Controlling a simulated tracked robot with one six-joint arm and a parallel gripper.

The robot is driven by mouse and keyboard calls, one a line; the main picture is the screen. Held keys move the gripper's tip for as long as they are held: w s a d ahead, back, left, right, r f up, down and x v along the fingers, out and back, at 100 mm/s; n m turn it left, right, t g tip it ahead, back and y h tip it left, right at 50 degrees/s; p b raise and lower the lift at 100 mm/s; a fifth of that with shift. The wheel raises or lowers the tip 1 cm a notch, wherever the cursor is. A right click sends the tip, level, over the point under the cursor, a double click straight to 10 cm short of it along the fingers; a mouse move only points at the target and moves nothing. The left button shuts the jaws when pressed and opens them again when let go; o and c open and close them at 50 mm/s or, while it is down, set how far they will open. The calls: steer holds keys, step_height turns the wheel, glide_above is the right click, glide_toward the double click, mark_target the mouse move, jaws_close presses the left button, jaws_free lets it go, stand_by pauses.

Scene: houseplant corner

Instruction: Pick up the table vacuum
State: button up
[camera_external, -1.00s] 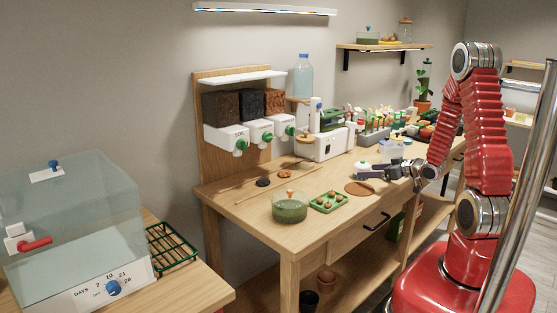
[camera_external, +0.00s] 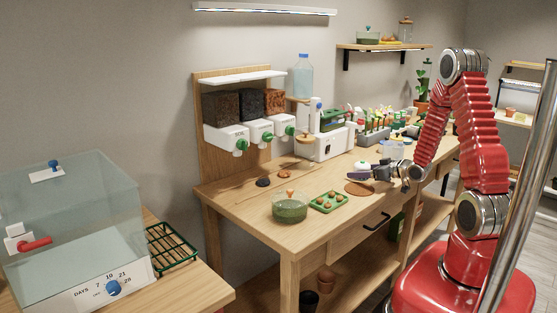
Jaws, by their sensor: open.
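A small white rounded thing with a green top (camera_external: 361,167), which looks like the table vacuum, sits on the wooden workbench (camera_external: 240,200), right of the middle of the view. My gripper (camera_external: 371,174) is open and low over the bench, reaching in from the right. Its dark fingers are right at the white thing and partly cover its lower part. I cannot tell whether they touch it or are around it.
A brown round mat (camera_external: 358,188) lies just in front of my gripper. A green tray with round brown items (camera_external: 328,202) and a green glass bowl (camera_external: 290,207) stand to the left. A white-and-blue container (camera_external: 392,149) is close behind.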

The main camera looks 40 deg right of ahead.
steer(key=shift+c, duration=0.4)
steer(key=c, duration=1.2)
steer(key=shift+r, duration=0.1)
steer(key=shift+r, duration=4.9)
